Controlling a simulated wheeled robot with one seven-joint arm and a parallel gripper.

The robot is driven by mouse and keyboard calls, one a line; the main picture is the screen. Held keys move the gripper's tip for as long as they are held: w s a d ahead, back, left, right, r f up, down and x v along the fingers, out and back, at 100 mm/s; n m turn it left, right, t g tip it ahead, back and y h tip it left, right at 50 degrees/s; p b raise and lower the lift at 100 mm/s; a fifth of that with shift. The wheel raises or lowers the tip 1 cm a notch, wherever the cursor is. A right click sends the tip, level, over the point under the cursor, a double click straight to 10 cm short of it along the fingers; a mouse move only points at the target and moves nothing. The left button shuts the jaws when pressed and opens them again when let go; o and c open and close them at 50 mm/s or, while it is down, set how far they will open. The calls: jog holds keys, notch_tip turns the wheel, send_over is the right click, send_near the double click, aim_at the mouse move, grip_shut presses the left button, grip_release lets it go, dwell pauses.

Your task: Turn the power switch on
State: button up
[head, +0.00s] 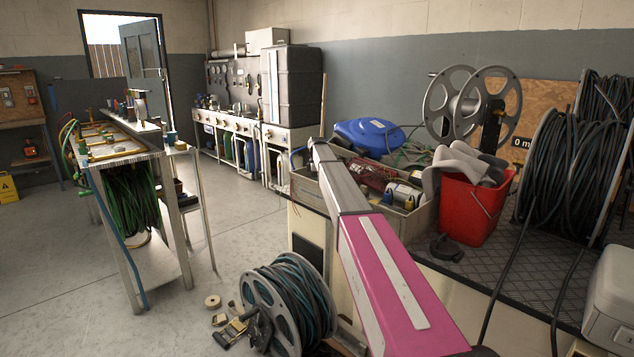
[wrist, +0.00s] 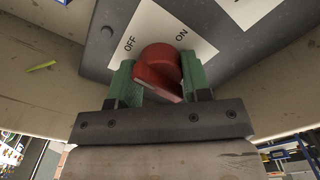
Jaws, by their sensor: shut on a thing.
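The power switch is a red rotary knob (wrist: 157,68) on a dark grey panel (wrist: 103,48) in the wrist view. A white label (wrist: 158,28) behind it reads OFF on the left and ON on the right. My gripper (wrist: 160,77) has its two green fingers on either side of the knob and is shut on it. The fingers hide parts of the knob's sides, and I cannot tell which mark it points at. In the head view I can make out neither the switch nor my gripper; my own pink and grey arm crosses the middle.
In the head view, a bench (head: 527,277) on the right carries a red bucket (head: 467,207), a crate (head: 407,222) and hose reels. A hose reel (head: 285,305) stands low at the front. Open floor (head: 60,270) lies to the left, beside a metal rack (head: 172,215).

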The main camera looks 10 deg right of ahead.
jog(key=shift+m, duration=0.4)
jog(key=m, duration=0.3)
jog(key=shift+m, duration=0.4)
jog(key=m, duration=0.9)
jog(key=shift+o, duration=0.4)
jog(key=shift+m, duration=2.2)
jog(key=o, duration=0.8)
jog(key=shift+o, duration=0.2)
jog(key=shift+r, duration=0.2)
